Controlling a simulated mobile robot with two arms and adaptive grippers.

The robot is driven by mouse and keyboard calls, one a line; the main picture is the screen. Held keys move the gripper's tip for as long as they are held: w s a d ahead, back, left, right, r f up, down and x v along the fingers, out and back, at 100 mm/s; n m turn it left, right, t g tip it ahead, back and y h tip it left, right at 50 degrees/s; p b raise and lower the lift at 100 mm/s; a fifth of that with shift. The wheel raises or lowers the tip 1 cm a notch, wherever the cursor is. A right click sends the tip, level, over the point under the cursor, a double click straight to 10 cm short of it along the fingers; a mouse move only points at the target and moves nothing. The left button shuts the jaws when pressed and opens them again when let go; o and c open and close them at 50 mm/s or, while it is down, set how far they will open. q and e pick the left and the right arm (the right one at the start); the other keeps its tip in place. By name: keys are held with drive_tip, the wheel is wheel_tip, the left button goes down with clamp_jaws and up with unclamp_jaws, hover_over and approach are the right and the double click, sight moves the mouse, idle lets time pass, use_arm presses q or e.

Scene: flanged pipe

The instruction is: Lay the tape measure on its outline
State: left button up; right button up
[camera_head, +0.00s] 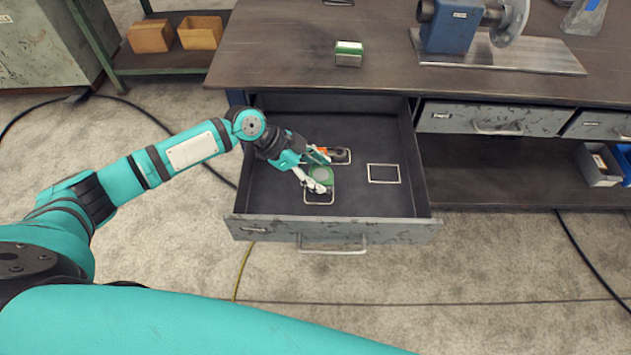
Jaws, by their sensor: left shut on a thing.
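The green, rounded tape measure (321,175) is in the open drawer (270,190). My left gripper (319,172) reaches down into the drawer and is shut on it. The tape measure is over a pale rectangular outline (318,203) on the dark drawer floor, whose front edge shows below it. The gripper hides part of both, and I cannot tell whether the tape measure touches the floor. My right gripper is not in view.
An orange and black object (331,153) lies close behind the tape measure on another outline. An empty outline (384,174) is to the right.

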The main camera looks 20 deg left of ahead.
use_arm(q)
drive_tip(key=shift+a+f, duration=0.1)
drive_tip(key=shift+a, duration=0.1)
wheel_tip(320, 180, down, 4)
drive_tip(key=b, duration=0.3)
drive_tip(key=shift+r, duration=0.4)
drive_tip(key=o, duration=1.5)
